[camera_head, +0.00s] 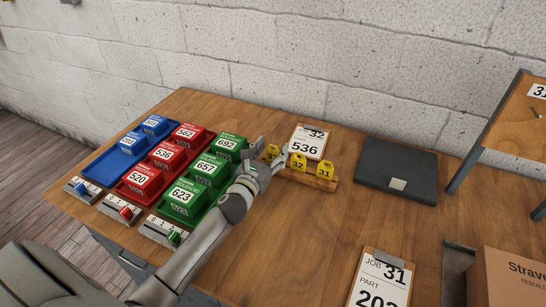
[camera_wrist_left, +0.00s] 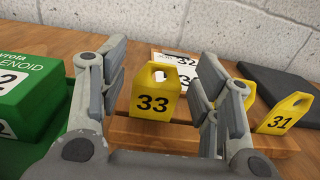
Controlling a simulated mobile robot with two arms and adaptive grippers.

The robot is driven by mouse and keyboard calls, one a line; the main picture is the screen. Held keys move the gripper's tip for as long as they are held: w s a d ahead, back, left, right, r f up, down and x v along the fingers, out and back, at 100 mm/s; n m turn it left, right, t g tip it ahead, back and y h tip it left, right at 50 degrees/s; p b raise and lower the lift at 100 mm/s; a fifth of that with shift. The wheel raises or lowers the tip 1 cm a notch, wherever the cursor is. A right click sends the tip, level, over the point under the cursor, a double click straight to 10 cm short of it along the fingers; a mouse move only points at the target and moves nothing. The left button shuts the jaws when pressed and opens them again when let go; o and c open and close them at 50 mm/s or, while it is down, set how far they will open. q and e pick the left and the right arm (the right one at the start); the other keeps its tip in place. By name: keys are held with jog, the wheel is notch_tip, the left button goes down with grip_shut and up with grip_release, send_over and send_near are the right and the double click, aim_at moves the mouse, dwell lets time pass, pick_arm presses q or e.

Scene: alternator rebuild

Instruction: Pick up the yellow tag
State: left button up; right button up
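Several yellow tags stand in a row on a wooden rack (camera_head: 318,183), also seen in the left wrist view (camera_wrist_left: 135,129). Tag 33 (camera_wrist_left: 154,92) is upright between the two fingers of my left gripper (camera_wrist_left: 158,80), with a gap on each side. In the head view, tag 33 (camera_head: 271,152) is partly covered by my left gripper (camera_head: 265,158). Tag 32 (camera_head: 298,163) stands to its right, mostly behind a finger in the wrist view. Tag 31 (camera_head: 325,170) is at the right end and also shows in the wrist view (camera_wrist_left: 284,114). My left gripper is open. My right gripper is out of view.
Green bins (camera_head: 209,169), red bins and blue bins stand left of my left arm. A job card reading 536 (camera_head: 306,146) is behind the rack. A dark flat pad (camera_head: 397,167) lies to the right. Another clipboard (camera_head: 381,281) and a cardboard box (camera_head: 510,280) are nearer.

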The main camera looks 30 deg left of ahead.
pick_arm(q)
jog(key=c, duration=0.5)
jog(key=shift+c, duration=0.2)
jog(key=shift+r, duration=0.15)
jog(key=shift+r, duration=0.2)
notch_tip(320, 180, up, 3)
jog(key=shift+s+p, duration=0.1)
jog(key=shift+p, duration=0.4)
jog(key=s+d+r, duration=0.6)
jog(key=s+r, duration=0.3)
jog(key=s, duration=0.3)
jog(key=shift+d+r, duration=0.15)
jog(key=shift+d, duration=0.1)
